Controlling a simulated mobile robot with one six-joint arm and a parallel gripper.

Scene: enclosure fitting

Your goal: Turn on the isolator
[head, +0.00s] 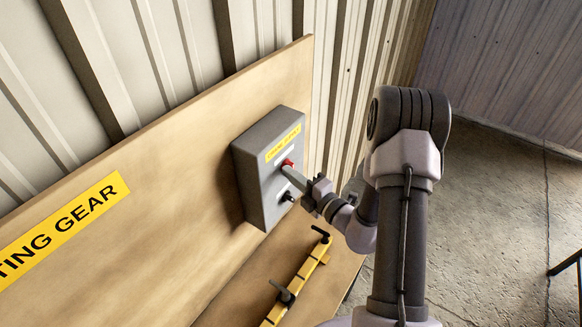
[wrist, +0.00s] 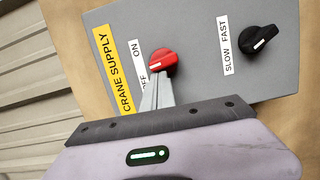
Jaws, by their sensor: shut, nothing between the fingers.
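The isolator is a red rotary knob (wrist: 163,61) on a grey box (head: 262,190) fixed to a plywood board. In the wrist view a yellow label (wrist: 113,75) reads CRANE SUPPLY, and a white label (wrist: 137,50) beside the knob reads ON and, partly hidden, OFF. The knob's white mark points to the lower left in the wrist view; I cannot tell exactly which word it lines up with. My gripper (wrist: 157,82) is shut and empty, its fingertips right at the knob's lower edge. Whether they touch it is unclear. The red knob also shows in the head view (head: 288,163).
A black knob (wrist: 258,40) with a SLOW FAST label (wrist: 227,45) sits on the same box. Below the box, a yellow bar (head: 297,283) with black handles lies on a wooden shelf. A corrugated wall stands behind; open concrete floor (head: 500,220) is at right.

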